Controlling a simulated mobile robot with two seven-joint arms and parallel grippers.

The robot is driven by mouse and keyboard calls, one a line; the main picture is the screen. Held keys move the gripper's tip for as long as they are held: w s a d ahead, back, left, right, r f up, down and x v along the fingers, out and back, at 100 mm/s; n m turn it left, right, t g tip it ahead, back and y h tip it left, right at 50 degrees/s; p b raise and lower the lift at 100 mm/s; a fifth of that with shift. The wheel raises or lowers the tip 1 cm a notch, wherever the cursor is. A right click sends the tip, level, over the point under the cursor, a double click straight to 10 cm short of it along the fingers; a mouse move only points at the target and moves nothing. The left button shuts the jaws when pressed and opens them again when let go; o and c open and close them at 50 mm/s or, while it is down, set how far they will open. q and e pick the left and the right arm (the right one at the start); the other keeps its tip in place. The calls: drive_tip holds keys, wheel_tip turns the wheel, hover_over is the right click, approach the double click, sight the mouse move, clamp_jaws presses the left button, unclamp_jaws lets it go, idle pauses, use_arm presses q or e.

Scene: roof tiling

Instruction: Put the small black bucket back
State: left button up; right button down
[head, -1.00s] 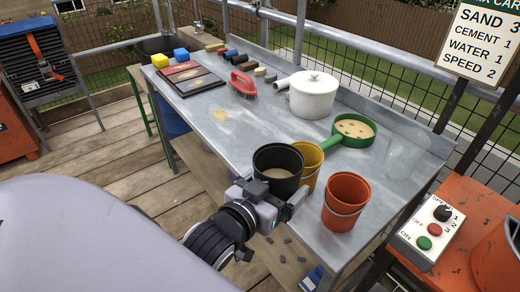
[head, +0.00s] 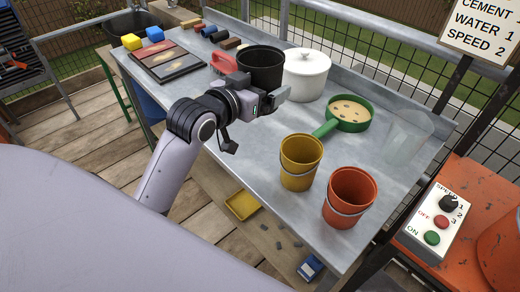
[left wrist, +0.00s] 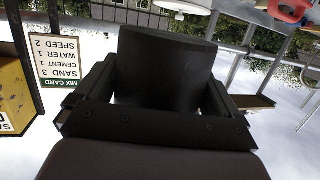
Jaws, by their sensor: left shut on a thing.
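The small black bucket (head: 261,62) is upright at the middle of the metal worktable (head: 240,137), between a red-handled brush (head: 222,63) and a white lidded pot (head: 308,76). My left gripper (head: 264,92) is shut on the bucket from the near side. In the left wrist view the dark bucket (left wrist: 165,62) fills the space between the fingers (left wrist: 150,105). I cannot tell whether the bucket's base touches the table, since the gripper hides it. The bucket's inside looks dark. My right gripper is not in view.
A yellow bucket (head: 301,162) and an orange bucket (head: 351,197) stand at the table's near end. A green sieve (head: 349,112) lies behind them. Coloured blocks (head: 142,39) and a dark tray (head: 170,62) sit at the far left. The table's front middle is clear.

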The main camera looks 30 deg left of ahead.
sight(260, 71)
use_arm(q)
drive_tip(key=r, duration=0.1)
drive_tip(key=w+r, duration=0.1)
drive_tip(key=shift+w+a+r, duration=0.2)
drive_tip(key=shift+a+r, duration=0.1)
drive_tip(key=shift+a, duration=0.1)
drive_tip(key=shift+w+h, duration=0.1)
drive_tip(key=shift+h, duration=0.2)
wheel_tip(260, 71, down, 20)
drive_tip(key=b, duration=0.2)
drive_tip(key=shift+r+b, duration=0.2)
drive_tip(key=shift+b, duration=0.15)
drive_tip(key=shift+f, duration=0.15)
drive_tip(key=o, duration=1.2)
drive_tip(key=shift+f, duration=0.1)
drive_tip(key=shift+c, duration=0.2)
drive_tip(key=v, duration=1.2)
